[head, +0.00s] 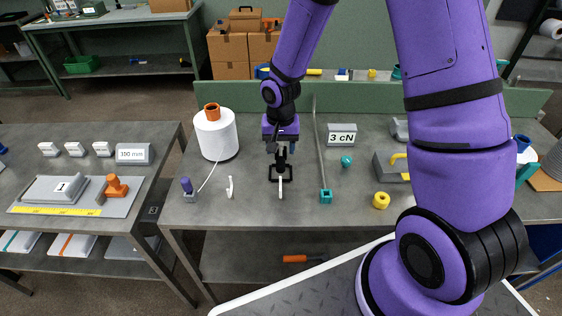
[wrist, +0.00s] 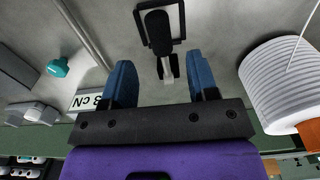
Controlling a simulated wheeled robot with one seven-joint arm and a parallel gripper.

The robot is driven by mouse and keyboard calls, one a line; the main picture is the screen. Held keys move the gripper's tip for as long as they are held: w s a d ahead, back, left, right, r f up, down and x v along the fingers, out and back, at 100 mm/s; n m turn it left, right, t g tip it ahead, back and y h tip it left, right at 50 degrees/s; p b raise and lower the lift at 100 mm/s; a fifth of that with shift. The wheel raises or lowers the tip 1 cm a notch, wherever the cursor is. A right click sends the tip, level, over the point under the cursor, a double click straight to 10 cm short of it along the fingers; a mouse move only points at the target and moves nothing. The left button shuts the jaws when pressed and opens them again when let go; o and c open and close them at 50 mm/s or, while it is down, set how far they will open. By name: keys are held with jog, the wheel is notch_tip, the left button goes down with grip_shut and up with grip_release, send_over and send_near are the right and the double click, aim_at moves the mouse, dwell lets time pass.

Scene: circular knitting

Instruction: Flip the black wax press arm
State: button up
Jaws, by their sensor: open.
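The black wax press arm (wrist: 158,32) is a dark rounded piece standing over a square black frame (wrist: 178,8) in the wrist view. In the head view the black frame (head: 271,174) lies on the table below my gripper, with a pale upright piece (head: 280,189) at its front. My gripper (wrist: 161,82) is open, with its two blue fingers apart and nothing seen between their tips. The press arm lies beyond the fingertips, roughly centred in the gap. In the head view my gripper (head: 281,146) partly hides the press; contact cannot be told.
A white yarn cone (head: 216,137) stands left of the press, with its yarn running to a purple-topped guide (head: 188,189). A "3 cN" block (head: 342,134) and yellow spool (head: 381,200) are farther right.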

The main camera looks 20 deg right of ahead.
aim_at(281, 161)
jog(key=shift+f, duration=3.1)
grip_shut()
